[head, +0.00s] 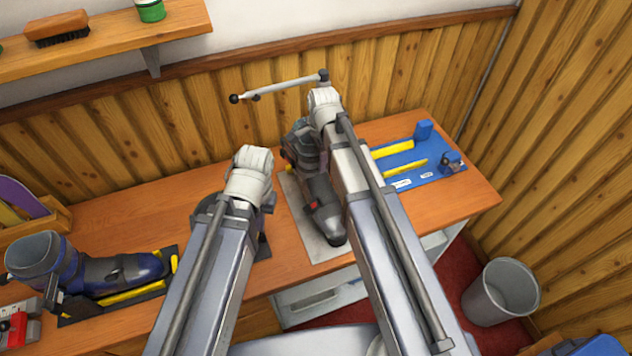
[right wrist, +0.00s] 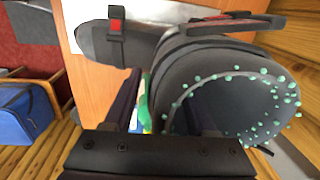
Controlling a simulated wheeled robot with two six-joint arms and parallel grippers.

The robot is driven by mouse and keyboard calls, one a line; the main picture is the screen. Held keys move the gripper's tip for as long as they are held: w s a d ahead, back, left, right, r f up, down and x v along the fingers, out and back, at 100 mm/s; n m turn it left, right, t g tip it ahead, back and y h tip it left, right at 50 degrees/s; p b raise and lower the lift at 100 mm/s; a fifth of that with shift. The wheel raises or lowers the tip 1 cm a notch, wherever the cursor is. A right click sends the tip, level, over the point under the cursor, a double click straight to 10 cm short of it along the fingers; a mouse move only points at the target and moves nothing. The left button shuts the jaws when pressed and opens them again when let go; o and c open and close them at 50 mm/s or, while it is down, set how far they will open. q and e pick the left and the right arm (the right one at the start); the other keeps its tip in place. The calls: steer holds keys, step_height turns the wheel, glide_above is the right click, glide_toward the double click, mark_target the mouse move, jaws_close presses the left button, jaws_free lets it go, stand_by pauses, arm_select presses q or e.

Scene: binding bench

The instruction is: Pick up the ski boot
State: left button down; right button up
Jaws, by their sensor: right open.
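A dark grey ski boot (head: 322,207) with red and orange details lies on a pale mat (head: 297,205) in mid-bench, toe towards the front edge. My right arm partly covers it. In the right wrist view the boot (right wrist: 210,60) fills the upper middle, with red buckles and its open cuff facing the camera at the right. My right gripper (right wrist: 163,80) is open at the cuff, one finger left of the cuff wall and the other in front of the opening. I cannot tell whether they touch it.
A second boot (head: 115,272), blue-grey and yellow, lies at the left on a dark base. A blue holder (head: 425,172) with yellow bars is at the right. A grey bin (head: 500,292) is on the floor.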

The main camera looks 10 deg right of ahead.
steer(key=shift+c, duration=0.4)
jaws_close()
stand_by(0.9)
